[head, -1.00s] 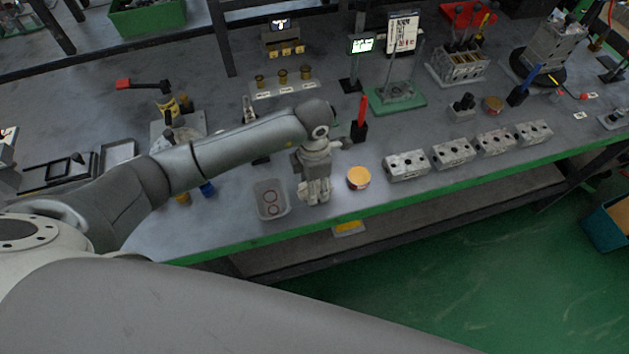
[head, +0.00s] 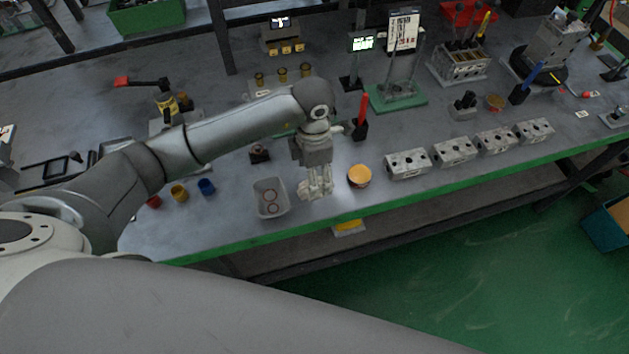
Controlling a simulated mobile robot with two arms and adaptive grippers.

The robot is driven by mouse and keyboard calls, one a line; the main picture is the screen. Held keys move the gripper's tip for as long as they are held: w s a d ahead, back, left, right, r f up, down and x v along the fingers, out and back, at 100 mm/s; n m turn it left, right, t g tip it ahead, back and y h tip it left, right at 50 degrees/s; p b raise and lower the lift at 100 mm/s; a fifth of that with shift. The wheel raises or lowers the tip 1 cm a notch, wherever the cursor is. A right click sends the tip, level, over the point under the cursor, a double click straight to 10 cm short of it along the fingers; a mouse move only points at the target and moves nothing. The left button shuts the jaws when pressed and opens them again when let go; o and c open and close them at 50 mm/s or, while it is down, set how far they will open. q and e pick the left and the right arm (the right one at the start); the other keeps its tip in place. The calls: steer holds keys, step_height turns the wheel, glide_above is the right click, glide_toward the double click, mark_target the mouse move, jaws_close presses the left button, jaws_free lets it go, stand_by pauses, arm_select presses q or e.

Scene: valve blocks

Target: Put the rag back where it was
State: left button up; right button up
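My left gripper (head: 316,187) points down over the front part of the grey workbench (head: 235,222), between a clear tray (head: 271,198) and an orange-topped round tin (head: 359,176). Its fingers look small and pale here, and I cannot tell whether they are open or shut. I see no cloth hanging from them. I cannot make out a rag anywhere on the bench; it may be hidden or too small to tell. My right gripper is not in view.
Several metal valve blocks (head: 454,152) stand in a row to the right of the tin. A red-handled tool (head: 361,118) stands behind the gripper. Red, yellow and blue cups (head: 206,187) stand at left. The bench has a green front edge (head: 400,205).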

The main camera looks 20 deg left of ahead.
arm_select(q)
step_height(320, 180, up, 8)
steer(key=b, duration=0.1)
steer(key=shift+w, duration=0.15)
steer(key=shift+a, duration=0.1)
stand_by(0.4)
